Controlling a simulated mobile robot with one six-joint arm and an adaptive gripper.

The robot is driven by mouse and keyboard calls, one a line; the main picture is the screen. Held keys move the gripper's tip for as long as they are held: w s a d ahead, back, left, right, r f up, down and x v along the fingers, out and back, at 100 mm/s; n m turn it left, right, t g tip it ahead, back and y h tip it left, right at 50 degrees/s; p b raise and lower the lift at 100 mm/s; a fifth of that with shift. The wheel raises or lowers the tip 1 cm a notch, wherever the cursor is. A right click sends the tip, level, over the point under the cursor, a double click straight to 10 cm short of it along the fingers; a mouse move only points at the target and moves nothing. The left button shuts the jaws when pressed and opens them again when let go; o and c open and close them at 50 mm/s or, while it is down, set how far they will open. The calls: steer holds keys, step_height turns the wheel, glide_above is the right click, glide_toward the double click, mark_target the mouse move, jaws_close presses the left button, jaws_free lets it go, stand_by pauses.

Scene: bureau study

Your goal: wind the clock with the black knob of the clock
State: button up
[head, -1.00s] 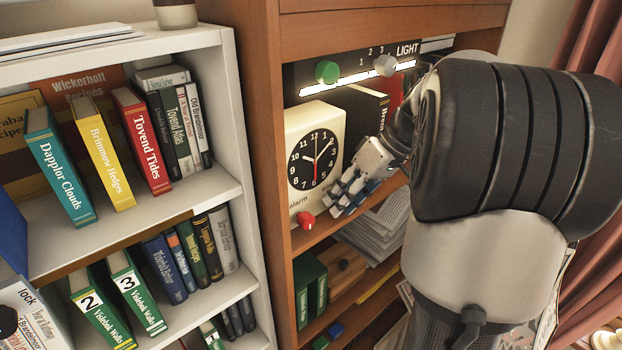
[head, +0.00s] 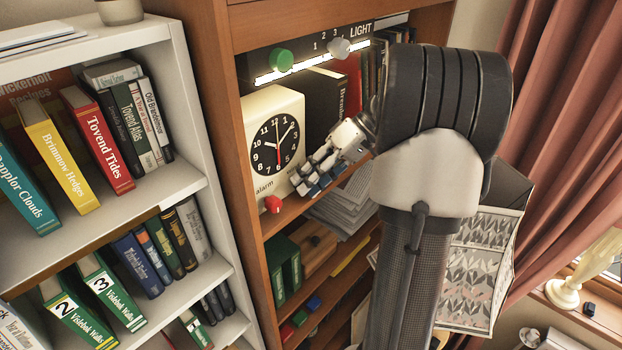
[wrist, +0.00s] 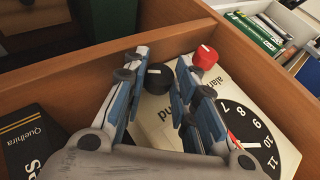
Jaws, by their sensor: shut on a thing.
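The cream alarm clock (head: 264,108) stands upright on a shelf of the brown wooden bureau, its black dial facing out. A red knob (head: 272,204) sits at its lower front left; it also shows in the wrist view (wrist: 204,57). My gripper (head: 303,182) is at the clock's lower right front. In the wrist view the black knob (wrist: 159,79) of the clock lies between my gripper's fingers (wrist: 161,68), which are shut on it. In the head view my fingers hide this knob.
A light panel with a green knob (head: 281,60) and a grey knob (head: 339,48) is above the clock. A black book (head: 325,105) stands close behind my gripper. The bureau's side wall (head: 216,130) is close left of the clock. Papers (head: 345,208) lie on the shelf below.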

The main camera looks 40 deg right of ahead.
steer(key=o, duration=1.1)
steer(key=shift+c, duration=0.2)
